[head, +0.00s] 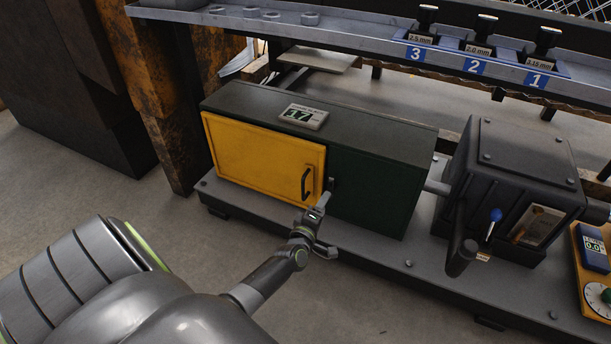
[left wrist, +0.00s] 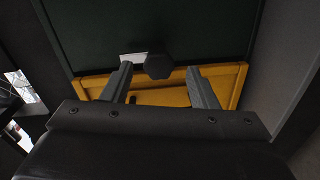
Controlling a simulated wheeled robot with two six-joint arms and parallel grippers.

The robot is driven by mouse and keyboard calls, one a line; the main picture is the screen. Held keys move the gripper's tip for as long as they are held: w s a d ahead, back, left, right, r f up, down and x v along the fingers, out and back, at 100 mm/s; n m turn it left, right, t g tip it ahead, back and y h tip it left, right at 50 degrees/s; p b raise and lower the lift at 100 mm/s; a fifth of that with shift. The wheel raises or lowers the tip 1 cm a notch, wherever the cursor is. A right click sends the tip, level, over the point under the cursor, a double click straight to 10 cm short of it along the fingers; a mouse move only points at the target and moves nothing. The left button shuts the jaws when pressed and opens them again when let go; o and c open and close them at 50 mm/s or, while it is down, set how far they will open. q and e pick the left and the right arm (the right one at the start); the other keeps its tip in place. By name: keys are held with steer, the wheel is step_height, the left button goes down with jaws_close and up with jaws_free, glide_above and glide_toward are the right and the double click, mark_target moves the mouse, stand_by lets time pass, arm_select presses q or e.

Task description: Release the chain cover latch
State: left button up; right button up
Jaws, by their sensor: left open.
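The yellow chain cover (head: 255,160) is the shut front panel on the left part of a dark green housing (head: 375,190). It has a black handle near its right edge. A small dark latch (head: 331,184) sits just right of the cover's edge. My left gripper (head: 322,203) is at the latch, in front of it and partly hiding it. In the left wrist view, the dark latch knob (left wrist: 158,66) shows between my open fingers, with a light plate beside it and the yellow cover (left wrist: 165,96) behind. I cannot tell whether a finger touches the knob. My right gripper is out of view.
To the right stand a dark gearbox (head: 518,165) and a blue-knobbed lever (head: 494,218). A shelf with numbered slots (head: 478,66) runs above. The floor in front is clear.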

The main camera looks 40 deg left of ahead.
arm_select(q)
steer(key=f+p+v, duration=0.1)
steer(key=v, duration=1.3)
steer(key=shift+s+r+p, duration=0.3)
steer(key=shift+r+p, duration=0.05)
steer(key=shift+r, duration=0.1)
